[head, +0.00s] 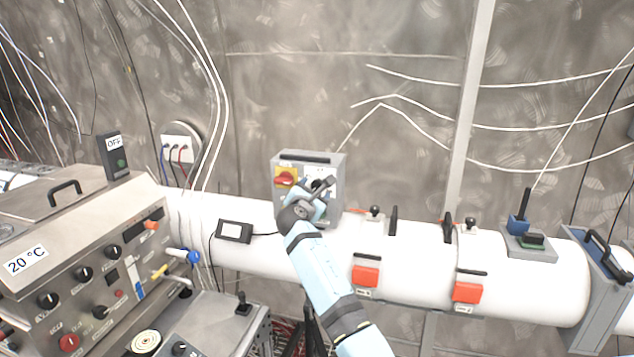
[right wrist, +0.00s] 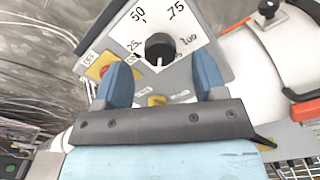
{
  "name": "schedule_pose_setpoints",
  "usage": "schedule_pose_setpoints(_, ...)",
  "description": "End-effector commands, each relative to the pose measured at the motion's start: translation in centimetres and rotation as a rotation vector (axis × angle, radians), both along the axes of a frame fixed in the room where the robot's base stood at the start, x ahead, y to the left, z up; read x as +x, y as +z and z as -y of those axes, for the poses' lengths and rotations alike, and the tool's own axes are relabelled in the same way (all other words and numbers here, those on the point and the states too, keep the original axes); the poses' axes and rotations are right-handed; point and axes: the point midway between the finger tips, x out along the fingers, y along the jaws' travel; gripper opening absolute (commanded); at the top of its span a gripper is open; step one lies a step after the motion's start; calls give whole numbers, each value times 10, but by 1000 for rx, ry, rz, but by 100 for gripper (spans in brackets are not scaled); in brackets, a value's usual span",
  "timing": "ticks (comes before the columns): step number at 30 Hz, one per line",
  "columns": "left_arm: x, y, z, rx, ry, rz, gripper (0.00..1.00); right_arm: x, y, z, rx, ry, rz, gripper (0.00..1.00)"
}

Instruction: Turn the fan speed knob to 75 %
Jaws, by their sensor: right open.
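The fan speed knob (right wrist: 160,48) is a round black knob on a white dial (right wrist: 178,22) marked 25, 50, 75 and 100. A small white mark on the knob points down in the right wrist view, away from the 50 and 75. The dial is on a grey control box (head: 335,162) on the white pipe. My right gripper (head: 322,188) is in front of this box and hides most of the dial in the head view. Its two blue fingers (right wrist: 163,68) are open, on either side of the knob's lower side and apart from it. My left gripper is not in view.
A red switch on a yellow plate (head: 286,177) is on the same box, left of my gripper. A small yellow part (right wrist: 157,100) shows between the fingers. The white pipe (head: 420,262) carries orange-red latches (head: 366,276). A steel console (head: 90,265) stands at left.

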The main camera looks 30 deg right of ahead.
Motion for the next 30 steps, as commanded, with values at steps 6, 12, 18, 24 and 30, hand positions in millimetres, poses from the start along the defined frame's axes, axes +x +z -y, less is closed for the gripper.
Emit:
schedule_pose_setpoints(6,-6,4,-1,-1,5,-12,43,24,2,28,-2,0,-1,65)
schedule_pose_setpoints(12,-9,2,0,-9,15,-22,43,32,0,37,0,1,0,65)
schedule_pose_setpoints(18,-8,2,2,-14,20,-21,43,33,0,38,1,1,1,65)
schedule_pose_setpoints(24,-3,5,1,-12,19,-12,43,33,-1,38,1,1,1,37)
schedule_pose_setpoints(30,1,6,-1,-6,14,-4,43,33,-1,38,1,1,1,15)
